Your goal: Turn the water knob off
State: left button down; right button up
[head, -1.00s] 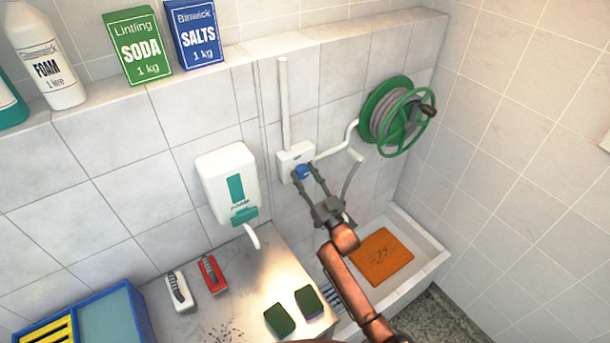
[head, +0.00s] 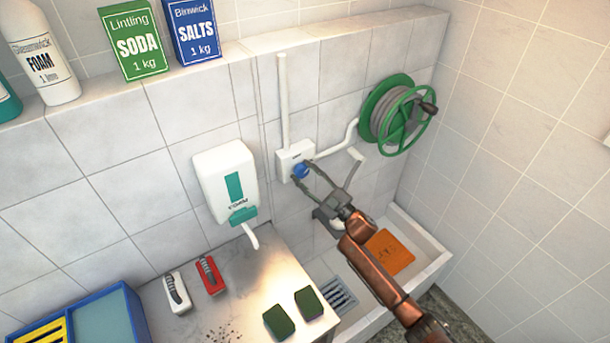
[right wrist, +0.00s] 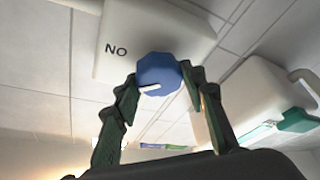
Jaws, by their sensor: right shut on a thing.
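The blue water knob (head: 300,171) sits on the front of a white box (head: 295,154) on the tiled wall. In the right wrist view the knob (right wrist: 159,76) has a white pointer mark at its lower left, and the letters "NO" show on the box (right wrist: 152,36) beside it. My right gripper (head: 302,174) reaches up from the lower right and is shut on the knob. Its two fingers lie on either side of the knob in the right wrist view (right wrist: 159,82). My left gripper is not in view.
A white soap dispenser (head: 226,183) hangs left of the box, and a green hose reel (head: 385,115) hangs to the right. Below are a counter (head: 235,300) with brushes and sponges, and a sink (head: 425,262) with an orange mat (head: 388,252).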

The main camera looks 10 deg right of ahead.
jog(key=n+g, duration=0.1)
jog(key=n, duration=0.2)
jog(key=shift+r+n+y, duration=0.1)
jog(key=shift+n+y, duration=0.2)
jog(key=shift+y, duration=0.1)
jog(key=n+g, duration=0.1)
jog(key=n, duration=0.2)
jog(key=shift+d+g, duration=0.1)
jog(key=shift+g, duration=0.2)
jog(key=shift+n+g+h+p, duration=0.4)
jog(key=shift+n+g+p, duration=0.5)
jog(key=shift+n, duration=1.4)
jog(key=o, duration=1.1)
jog(key=shift+o, duration=0.2)
jog(key=shift+s+d, duration=0.1)
jog(key=v, duration=1.1)
jog(key=shift+s, duration=0.3)
jog(key=shift+d, duration=0.15)
